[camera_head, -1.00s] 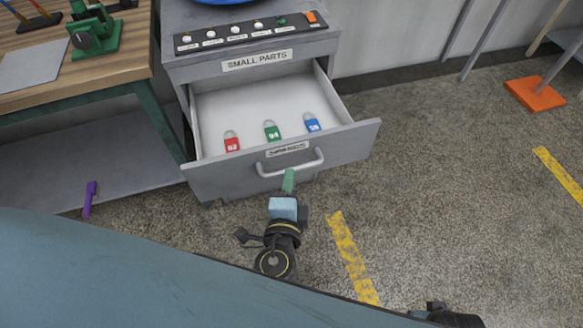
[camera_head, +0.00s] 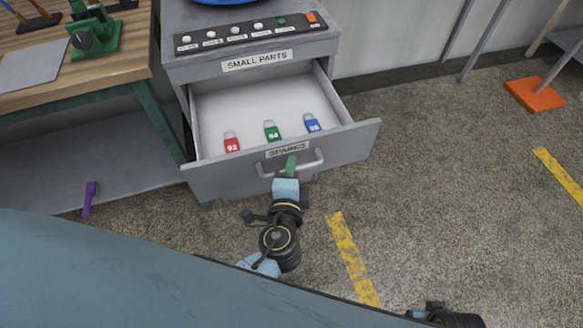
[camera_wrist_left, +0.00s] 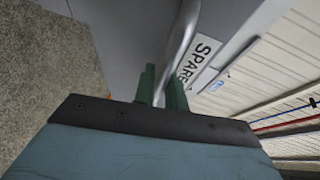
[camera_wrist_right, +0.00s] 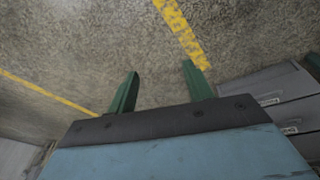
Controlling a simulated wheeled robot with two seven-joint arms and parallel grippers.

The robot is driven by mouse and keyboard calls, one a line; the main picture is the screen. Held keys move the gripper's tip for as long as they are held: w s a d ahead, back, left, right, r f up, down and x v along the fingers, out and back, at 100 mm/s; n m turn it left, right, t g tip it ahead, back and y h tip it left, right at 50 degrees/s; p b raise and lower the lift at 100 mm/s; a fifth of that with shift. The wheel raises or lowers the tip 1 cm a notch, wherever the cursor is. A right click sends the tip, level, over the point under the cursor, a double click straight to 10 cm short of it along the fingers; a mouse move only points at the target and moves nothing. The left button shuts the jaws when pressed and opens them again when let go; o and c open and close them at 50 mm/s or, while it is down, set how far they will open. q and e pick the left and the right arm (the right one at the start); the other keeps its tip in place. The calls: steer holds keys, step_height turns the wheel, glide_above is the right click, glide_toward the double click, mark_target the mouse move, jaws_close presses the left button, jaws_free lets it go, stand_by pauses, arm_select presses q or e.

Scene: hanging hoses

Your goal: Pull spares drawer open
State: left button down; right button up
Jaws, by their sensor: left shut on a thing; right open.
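The spares drawer (camera_head: 225,177) is open, sticking out of the grey cabinet below the "SMALL PARTS" label. Its metal handle (camera_head: 309,165) is on the front face. A red padlock (camera_head: 232,145), a green padlock (camera_head: 272,131) and a blue padlock (camera_head: 312,123) lie inside. My left gripper (camera_head: 291,166) is at the handle; in the left wrist view its green fingers (camera_wrist_left: 162,88) are shut around the handle bar (camera_wrist_left: 184,35), beside the "SPARES" label. My right gripper (camera_wrist_right: 158,85) is open and empty over the floor in the right wrist view.
A wooden workbench (camera_head: 125,53) with a green device (camera_head: 95,32) stands left of the cabinet. A purple object (camera_head: 89,198) lies on the lower shelf. An orange base plate (camera_head: 534,94) stands at the right. Floor to the drawer's right is clear.

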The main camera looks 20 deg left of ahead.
arm_select(q)
steer(key=shift+s+d, duration=0.15)
steer(key=shift+s, duration=0.05)
steer(key=s+d, duration=0.1)
steer(key=s+d+b, duration=0.1)
steer(key=s, duration=0.1)
steer(key=shift+s+d, duration=0.15)
steer(key=shift+s, duration=0.05)
arm_select(e)
steer(key=r, duration=0.1)
steer(key=a+r, duration=0.1)
steer(key=w+r, duration=0.1)
steer(key=shift+a+r, duration=0.15)
steer(key=shift+a, duration=0.15)
arm_select(q)
steer(key=c, duration=1.7)
jaws_free()
steer(key=shift+c, duration=0.2)
arm_select(e)
steer(key=shift+s, duration=0.1)
